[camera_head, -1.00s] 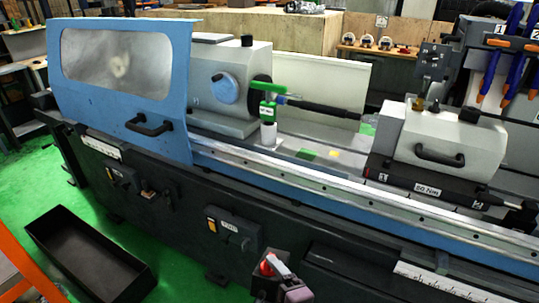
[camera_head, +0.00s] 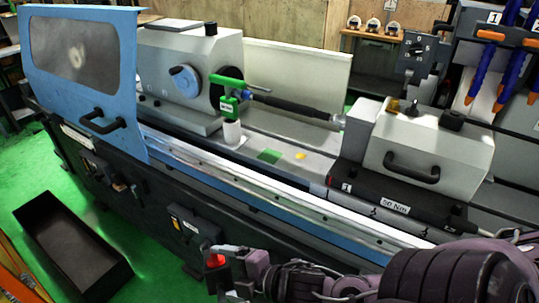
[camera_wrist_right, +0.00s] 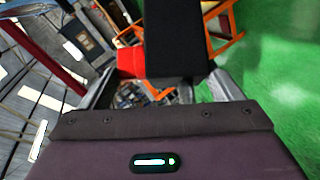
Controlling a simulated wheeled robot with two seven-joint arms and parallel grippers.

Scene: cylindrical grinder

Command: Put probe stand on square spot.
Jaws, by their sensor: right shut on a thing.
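The probe stand appears to be the small dark piece with a red top (camera_head: 215,260) at the bottom of the head view, in front of the machine. My right gripper (camera_head: 243,262) reaches it from the right and is shut on it; the arm hides part of it. In the wrist view something red (camera_wrist_right: 130,58) shows beyond the wrist, with the grip itself unclear. My left gripper is not in view.
A green-topped gauge with a white base (camera_head: 231,132) stands left of the square. A yellow spot (camera_head: 300,156) and the grey tailstock (camera_head: 430,150) lie to its right. The blue guard (camera_head: 85,80) is at left. A black bin (camera_head: 72,245) stands on the floor.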

